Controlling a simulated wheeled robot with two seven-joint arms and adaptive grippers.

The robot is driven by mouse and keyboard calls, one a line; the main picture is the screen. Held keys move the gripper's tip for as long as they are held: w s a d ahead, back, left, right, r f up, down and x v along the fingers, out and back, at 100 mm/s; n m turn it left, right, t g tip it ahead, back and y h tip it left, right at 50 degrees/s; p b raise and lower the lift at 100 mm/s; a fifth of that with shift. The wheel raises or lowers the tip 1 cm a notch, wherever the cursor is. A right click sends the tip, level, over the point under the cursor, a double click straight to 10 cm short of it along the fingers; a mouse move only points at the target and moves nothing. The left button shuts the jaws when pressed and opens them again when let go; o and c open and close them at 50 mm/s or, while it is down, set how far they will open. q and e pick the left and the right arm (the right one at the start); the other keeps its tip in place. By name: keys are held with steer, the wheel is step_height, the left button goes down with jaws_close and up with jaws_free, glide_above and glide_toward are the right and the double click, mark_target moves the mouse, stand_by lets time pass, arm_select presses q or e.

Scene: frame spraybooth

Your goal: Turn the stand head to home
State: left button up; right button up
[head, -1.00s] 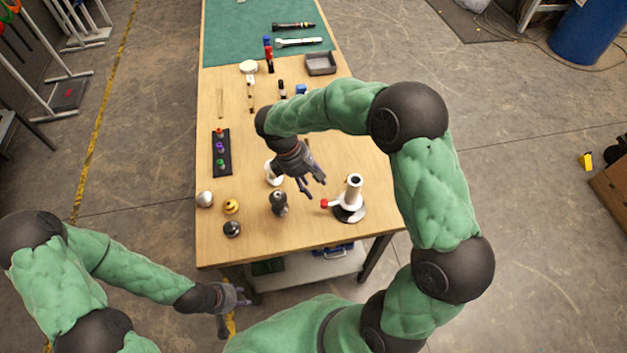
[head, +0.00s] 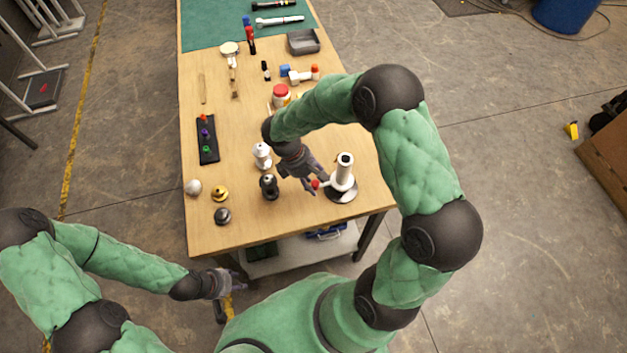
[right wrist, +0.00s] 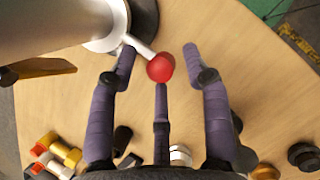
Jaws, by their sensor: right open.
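My right gripper (head: 313,184) is open around the knob. In the right wrist view the red knob (right wrist: 160,68) sits between the open fingers of the gripper (right wrist: 160,75), with no clear grip on it. My left gripper (head: 232,283) is off the table's front left, and its fingers are too small to read.
A black item (head: 269,186) and a white item (head: 262,155) stand just left of the right gripper. A yellow knob (head: 220,193), a dark knob (head: 222,216) and a white ball (head: 193,187) sit front left. A black strip (head: 207,139) holds coloured pieces. The front right corner is clear.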

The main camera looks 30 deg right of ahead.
steer(key=shift+f, duration=0.1)
jaws_close()
steer(key=shift+w+d+m, duration=0.1)
steer(key=shift+m, duration=0.2)
stand_by(0.7)
